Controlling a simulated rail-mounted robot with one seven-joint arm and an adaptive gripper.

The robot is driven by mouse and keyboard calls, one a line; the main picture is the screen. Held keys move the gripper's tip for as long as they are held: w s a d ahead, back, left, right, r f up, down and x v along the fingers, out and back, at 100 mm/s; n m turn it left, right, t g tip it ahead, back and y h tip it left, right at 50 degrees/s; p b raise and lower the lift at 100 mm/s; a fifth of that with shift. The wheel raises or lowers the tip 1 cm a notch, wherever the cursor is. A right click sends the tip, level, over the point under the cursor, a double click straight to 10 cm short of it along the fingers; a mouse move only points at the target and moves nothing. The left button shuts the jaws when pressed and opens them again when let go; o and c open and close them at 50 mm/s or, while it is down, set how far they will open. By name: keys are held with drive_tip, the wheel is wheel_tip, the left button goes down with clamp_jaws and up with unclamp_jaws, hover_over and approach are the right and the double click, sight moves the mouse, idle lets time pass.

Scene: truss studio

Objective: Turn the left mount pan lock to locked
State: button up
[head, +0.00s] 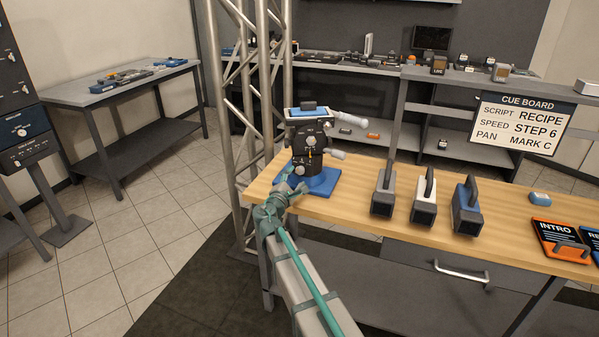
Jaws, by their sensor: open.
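The left mount (309,150) is a black head with small knobs and two grey handles at its right. It stands upright on a blue base plate (326,184) at the left end of the wooden bench. A blue and white plate tops it. The pan lock is too small to single out, so its setting cannot be read. My gripper (293,186) is at the mount's lower front left, close to its base. The jaws are open, with nothing seen between them. Whether they touch the mount cannot be told. My wrist hides part of the base plate's left edge.
Three box-shaped cameras with top handles (423,205) stand right of the mount. Farther right are a small blue item (540,198) and an orange INTRO card holder (561,241). A cue board (520,122) reads RECIPE, STEP 6, MARK C. A metal truss (232,120) rises behind the bench's left end.

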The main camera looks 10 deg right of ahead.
sight(300, 171)
drive_tip(key=x, duration=0.5)
drive_tip(key=shift+s, duration=0.1)
clamp_jaws()
